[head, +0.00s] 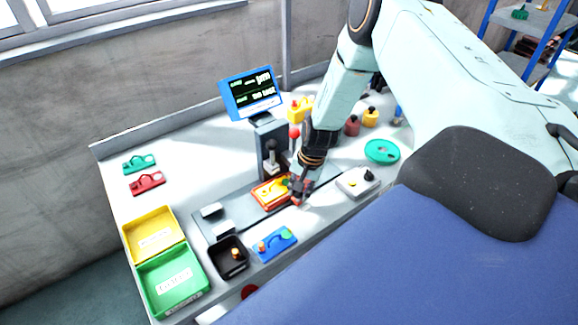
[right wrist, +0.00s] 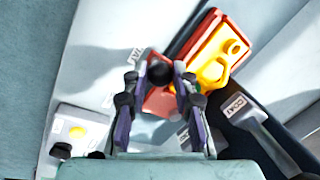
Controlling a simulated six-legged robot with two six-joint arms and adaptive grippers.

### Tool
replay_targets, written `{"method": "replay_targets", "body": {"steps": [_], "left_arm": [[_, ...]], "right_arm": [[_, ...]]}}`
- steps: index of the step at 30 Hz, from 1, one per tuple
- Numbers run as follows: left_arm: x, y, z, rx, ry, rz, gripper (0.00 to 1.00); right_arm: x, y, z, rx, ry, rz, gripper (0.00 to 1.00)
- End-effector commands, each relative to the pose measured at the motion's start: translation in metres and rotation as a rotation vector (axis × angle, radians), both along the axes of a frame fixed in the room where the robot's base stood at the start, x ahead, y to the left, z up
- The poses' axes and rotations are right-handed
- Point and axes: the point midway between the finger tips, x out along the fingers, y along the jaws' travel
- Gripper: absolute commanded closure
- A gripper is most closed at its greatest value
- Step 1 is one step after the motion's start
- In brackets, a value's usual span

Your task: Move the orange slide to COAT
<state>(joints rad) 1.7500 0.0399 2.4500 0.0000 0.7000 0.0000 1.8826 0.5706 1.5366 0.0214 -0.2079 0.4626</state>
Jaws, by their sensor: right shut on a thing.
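The orange slide (head: 259,193) sits on the dark rail (head: 236,212) near the middle of the bench, with a yellow part (head: 280,187) on top. My right gripper (head: 298,190) is at the slide's right end. In the right wrist view, the fingers of my right gripper (right wrist: 166,82) are on either side of a black knob (right wrist: 159,72) at the end of the orange slide (right wrist: 196,52) and shut on it. A COAT label (right wrist: 236,106) lies beside the rail, close to the slide and the yellow part (right wrist: 228,52). My left gripper is out of view.
A blue-framed screen (head: 252,92) on a grey post stands behind the rail. A black tray (head: 229,258) and a blue part (head: 275,243) lie in front. Yellow (head: 177,258) and green (head: 203,291) bins stand left; a grey switch box (head: 350,187) is right.

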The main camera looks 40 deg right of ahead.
Motion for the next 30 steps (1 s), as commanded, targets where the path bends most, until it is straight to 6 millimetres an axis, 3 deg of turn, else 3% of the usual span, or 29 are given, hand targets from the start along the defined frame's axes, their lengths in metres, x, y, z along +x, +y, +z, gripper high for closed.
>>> {"method": "replay_targets", "body": {"steps": [15, 16, 24, 30], "left_arm": [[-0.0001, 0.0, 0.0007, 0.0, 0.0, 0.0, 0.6], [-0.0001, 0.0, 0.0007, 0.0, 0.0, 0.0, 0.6], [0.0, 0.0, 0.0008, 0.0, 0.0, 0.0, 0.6], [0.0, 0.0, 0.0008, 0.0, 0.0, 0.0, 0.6]], "right_arm": [[-0.0029, -0.006, -0.0022, 0.002, 0.006, 0.001, 1.0], [-0.0028, -0.006, -0.0022, 0.002, 0.006, 0.001, 0.72], [-0.0016, -0.0063, -0.0012, 0.001, 0.003, 0.0, 0.5], [-0.0009, -0.0063, -0.0008, 0.0, 0.001, 0.0, 0.5]]}}
